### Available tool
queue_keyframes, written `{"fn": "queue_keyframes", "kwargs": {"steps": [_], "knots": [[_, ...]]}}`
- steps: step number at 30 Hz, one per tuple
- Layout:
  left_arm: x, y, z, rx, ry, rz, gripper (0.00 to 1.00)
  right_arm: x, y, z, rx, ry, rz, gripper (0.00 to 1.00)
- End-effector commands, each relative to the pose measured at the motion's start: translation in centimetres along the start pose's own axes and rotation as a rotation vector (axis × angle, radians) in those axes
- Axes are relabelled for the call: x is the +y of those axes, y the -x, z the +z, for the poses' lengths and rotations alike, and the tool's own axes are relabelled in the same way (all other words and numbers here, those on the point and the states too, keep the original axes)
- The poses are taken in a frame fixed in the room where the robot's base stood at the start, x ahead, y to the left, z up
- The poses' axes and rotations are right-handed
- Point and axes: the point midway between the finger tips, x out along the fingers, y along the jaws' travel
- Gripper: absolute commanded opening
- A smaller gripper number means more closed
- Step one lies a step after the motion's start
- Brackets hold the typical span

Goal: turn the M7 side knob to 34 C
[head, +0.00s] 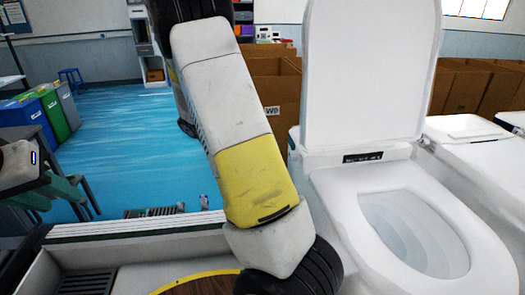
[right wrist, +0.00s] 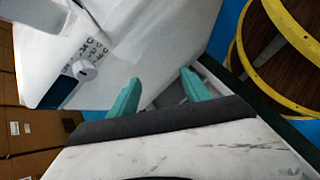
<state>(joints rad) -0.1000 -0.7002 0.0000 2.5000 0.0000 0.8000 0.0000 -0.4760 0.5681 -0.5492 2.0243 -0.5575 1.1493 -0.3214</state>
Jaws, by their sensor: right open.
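A white toilet (head: 370,190) with its lid raised stands at the right of the head view. In the right wrist view its white side (right wrist: 130,40) carries a small round pale knob (right wrist: 84,70) with printed marks beside it. The right gripper's fingers and the knob are hidden in the head view. My left gripper (head: 47,192), with teal fingers apart, is at the left edge of the head view, away from the toilet.
Cardboard boxes (head: 275,90) stand behind the toilet. Another white toilet (head: 485,155) is at the right. A yellow-rimmed round wooden top (head: 200,286) is at the bottom. Coloured bins (head: 50,112) stand at the left, with open blue floor (head: 120,130) beside them.

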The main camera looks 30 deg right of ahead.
Motion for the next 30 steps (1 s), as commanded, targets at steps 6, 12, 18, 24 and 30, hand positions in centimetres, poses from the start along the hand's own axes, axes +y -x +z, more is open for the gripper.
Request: {"fn": "queue_keyframes", "kwargs": {"steps": [6,12,18,24,30], "knots": [[0.0,0.0,0.0,0.000,0.000,0.000,0.36,4.5,-1.4,-1.4,-0.374,0.149,0.227,0.56],[0.0,0.0,0.0,0.000,0.000,0.000,0.36,7.4,-0.1,-2.3,-0.614,0.230,0.387,0.56],[0.0,0.0,0.0,0.000,0.000,0.000,0.36,8.5,0.7,-2.6,-0.707,0.256,0.450,0.56],[0.0,0.0,0.0,0.000,0.000,0.000,0.36,9.7,-0.9,-1.2,-0.715,0.256,0.452,0.56],[0.0,0.0,0.0,0.000,0.000,0.000,0.36,11.2,-3.1,0.6,-0.712,0.257,0.452,0.56]]}}
